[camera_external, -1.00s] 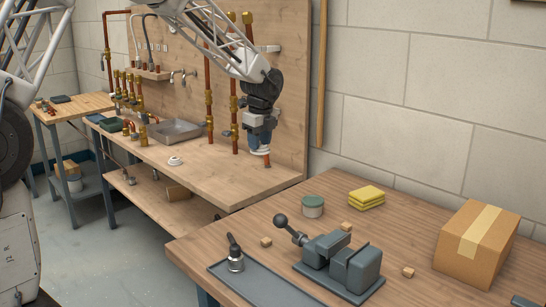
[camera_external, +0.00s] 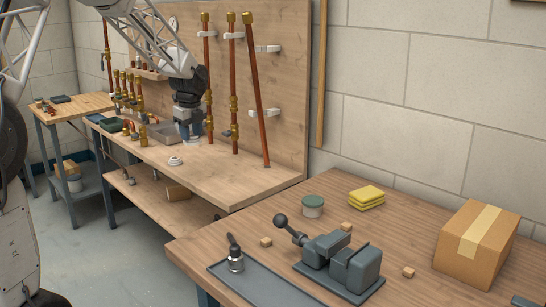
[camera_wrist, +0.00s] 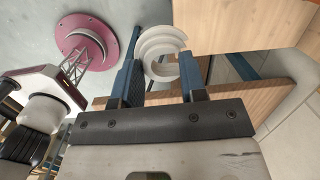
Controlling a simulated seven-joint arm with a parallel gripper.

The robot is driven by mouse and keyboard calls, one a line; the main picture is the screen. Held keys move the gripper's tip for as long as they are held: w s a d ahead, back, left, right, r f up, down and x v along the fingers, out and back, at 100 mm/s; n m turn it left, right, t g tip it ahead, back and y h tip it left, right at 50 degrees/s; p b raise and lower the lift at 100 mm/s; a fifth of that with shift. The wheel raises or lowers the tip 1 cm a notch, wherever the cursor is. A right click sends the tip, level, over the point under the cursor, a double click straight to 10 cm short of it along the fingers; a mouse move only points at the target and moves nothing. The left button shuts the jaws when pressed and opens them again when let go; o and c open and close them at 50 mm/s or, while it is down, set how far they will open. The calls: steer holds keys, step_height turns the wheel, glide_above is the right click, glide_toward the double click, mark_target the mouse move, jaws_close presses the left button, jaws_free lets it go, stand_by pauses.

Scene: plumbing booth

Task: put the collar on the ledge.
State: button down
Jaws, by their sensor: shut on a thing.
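My gripper (camera_external: 190,136) is over the long workbench, in front of the sink, and points down. In the wrist view my gripper (camera_wrist: 160,72) is shut on the collar (camera_wrist: 165,48), a pale stepped ring between the two blue fingers. In the external view the collar is mostly hidden by the fingers, with a little white showing at their tips. I cannot tell its exact height above the bench. A small wooden ledge (camera_external: 146,73) sticks out of the back board, partly hidden behind my arm.
A white ring (camera_external: 175,161) lies on the bench (camera_external: 225,178) just left of my gripper. Copper pipes (camera_external: 233,90) stand to the right, and one pipe (camera_external: 256,95) leans. The sink (camera_external: 164,132) and brass fittings (camera_external: 128,128) are close by. The bench's front right is clear.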

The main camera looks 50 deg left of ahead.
steer(key=shift+s+a, duration=0.8)
steer(key=shift+a, duration=0.3)
step_height(320, 180, down, 14)
steer(key=shift+w, duration=0.2)
steer(key=w+a, duration=0.2)
steer(key=w, duration=0.2)
steer(key=w+a+f, duration=0.1)
steer(key=w+a, duration=0.2)
steer(key=w, duration=0.2)
steer(key=w+a, duration=0.3)
steer(key=w, duration=0.1)
steer(key=shift+w+a+f, duration=0.15)
steer(key=shift+f, duration=0.1)
steer(key=shift+f, duration=1.75)
